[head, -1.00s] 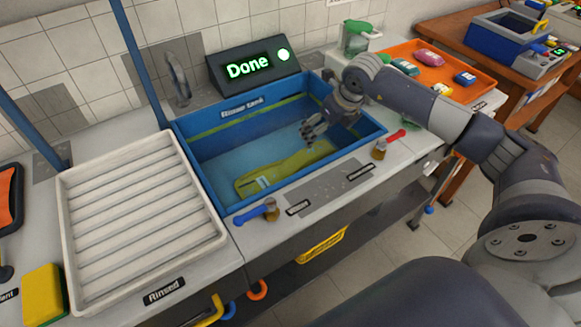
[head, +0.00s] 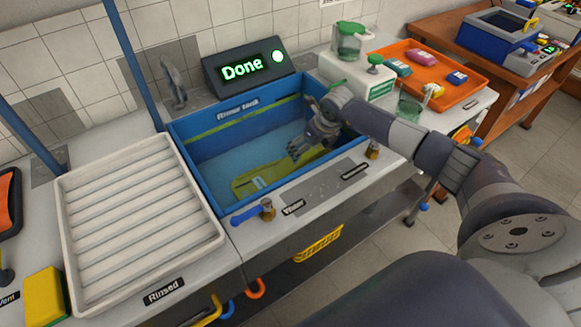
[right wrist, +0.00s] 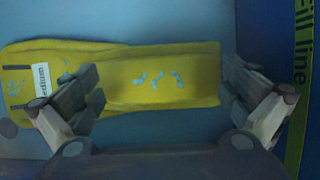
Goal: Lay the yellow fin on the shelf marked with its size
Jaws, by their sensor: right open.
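The yellow fin (head: 268,176) lies in the blue rinse tank (head: 187,158). In the right wrist view the fin (right wrist: 160,75) spans the space between the two fingers of my right gripper (right wrist: 165,95), with a white label at its left end; the label's word is hard to read but looks like "Medium". My right gripper (head: 304,146) is open, reaching down into the tank above the fin's right part, and is not closed on it. No shelf with a size mark can be made out. My left gripper is not in view.
A white ribbed tray (head: 140,225) marked "Rinsed" stands left of the tank. A display reading "Done" (head: 245,70) is behind it. A blue-handled valve (head: 254,212) is at the tank's front. An orange tray (head: 455,95) is at the right.

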